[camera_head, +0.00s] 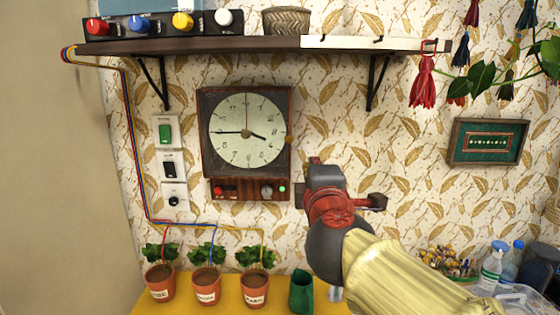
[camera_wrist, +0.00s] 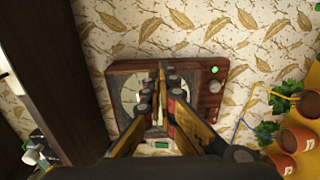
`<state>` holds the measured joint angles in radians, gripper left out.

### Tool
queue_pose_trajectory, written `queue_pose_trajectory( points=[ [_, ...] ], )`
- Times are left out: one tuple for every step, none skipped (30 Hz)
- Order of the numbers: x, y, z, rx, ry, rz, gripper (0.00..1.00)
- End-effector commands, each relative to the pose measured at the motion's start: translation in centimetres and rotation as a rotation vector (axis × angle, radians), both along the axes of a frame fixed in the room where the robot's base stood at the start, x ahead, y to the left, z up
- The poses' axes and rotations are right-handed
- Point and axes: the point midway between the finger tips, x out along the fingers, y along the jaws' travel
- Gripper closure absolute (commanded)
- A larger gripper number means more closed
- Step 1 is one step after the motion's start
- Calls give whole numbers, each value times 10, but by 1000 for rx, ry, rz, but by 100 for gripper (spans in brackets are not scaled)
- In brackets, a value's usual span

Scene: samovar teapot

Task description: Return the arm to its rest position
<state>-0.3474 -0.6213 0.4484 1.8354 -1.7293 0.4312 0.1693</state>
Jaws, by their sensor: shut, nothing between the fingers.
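My arm (camera_head: 400,270) reaches up from the lower right in the head view, with a gold link, a dark round joint and a red wrist. Its hand end is in front of the wallpaper, just right of the wooden wall clock (camera_head: 247,129). The fingers are hard to make out there. In the wrist view my gripper (camera_wrist: 159,72) is shut, its fingertips together with nothing between them. The fingers overlap the clock (camera_wrist: 126,72), which appears turned sideways and is partly hidden behind them. I cannot tell how far they are from it.
A dark shelf (camera_head: 200,46) with coloured knobs runs above the clock. Potted plants (camera_head: 206,285) and a green cup (camera_head: 301,290) stand on a yellow surface (camera_head: 180,309) below. Bottles (camera_head: 492,268) stand at the lower right. A red tassel (camera_head: 423,88) hangs from the shelf.

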Motion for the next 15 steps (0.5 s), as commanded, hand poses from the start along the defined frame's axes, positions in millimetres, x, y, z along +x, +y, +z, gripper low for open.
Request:
queue_pose_trajectory(
  points=[
    [-1,-7,-17,40,35,-29,100],
    [-3,-13,-27,74,56,-49,100],
    [-7,-20,-42,119,89,-79,100],
    [-11,-26,-53,157,114,-102,100],
    [-16,-31,-64,194,140,-126,100],
    [-23,-39,-79,244,175,-159,100],
    [-29,-45,-90,281,202,-184,100],
    [-36,-51,-100,319,229,-212,100],
    [-45,-58,-114,370,265,-245,100],
    [-52,-64,-125,407,294,-272,100],
    [-60,-68,-135,444,320,-297,100],
    [-71,-74,-149,496,358,-333,100],
    [-80,-78,-160,535,386,-360,100],
    [-89,-81,-170,574,414,-385,100],
    [-102,-85,-183,625,452,-421,100]
  ],
)
